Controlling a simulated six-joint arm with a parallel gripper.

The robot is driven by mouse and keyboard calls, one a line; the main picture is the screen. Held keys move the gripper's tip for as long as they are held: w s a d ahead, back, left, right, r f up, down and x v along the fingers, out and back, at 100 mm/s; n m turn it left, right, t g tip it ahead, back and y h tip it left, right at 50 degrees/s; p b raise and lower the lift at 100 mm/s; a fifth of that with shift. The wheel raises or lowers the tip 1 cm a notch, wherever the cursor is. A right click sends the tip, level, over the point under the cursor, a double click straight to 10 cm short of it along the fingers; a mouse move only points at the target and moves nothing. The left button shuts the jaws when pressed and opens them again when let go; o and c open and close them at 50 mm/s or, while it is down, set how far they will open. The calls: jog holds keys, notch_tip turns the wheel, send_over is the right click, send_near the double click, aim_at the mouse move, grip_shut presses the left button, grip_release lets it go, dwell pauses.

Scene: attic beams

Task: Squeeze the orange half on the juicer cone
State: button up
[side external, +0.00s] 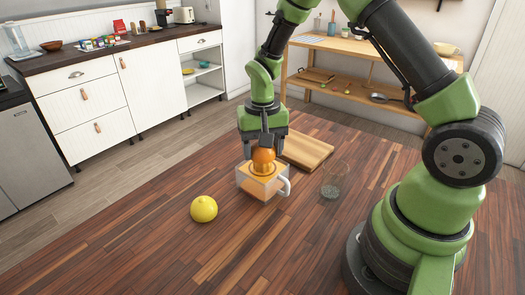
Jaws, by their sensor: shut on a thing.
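The orange half (263,158) sits at the top of the juicer, in the middle of the side external view. The juicer (249,186) is a white and orange box-like body with a pale handle on its right side, standing on the wooden table. My gripper (264,147) points straight down over the juicer and is shut on the orange half. The orange half looks to be on or just over the cone; the cone itself is hidden, so I cannot tell whether they touch.
A yellow lemon (204,209) lies on the table, left and in front of the juicer. A wooden cutting board (305,151) lies behind it to the right. A clear glass (333,182) stands to the right, near my arm. The front of the table is clear.

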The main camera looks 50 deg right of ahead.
jog(key=shift+r, duration=2.95)
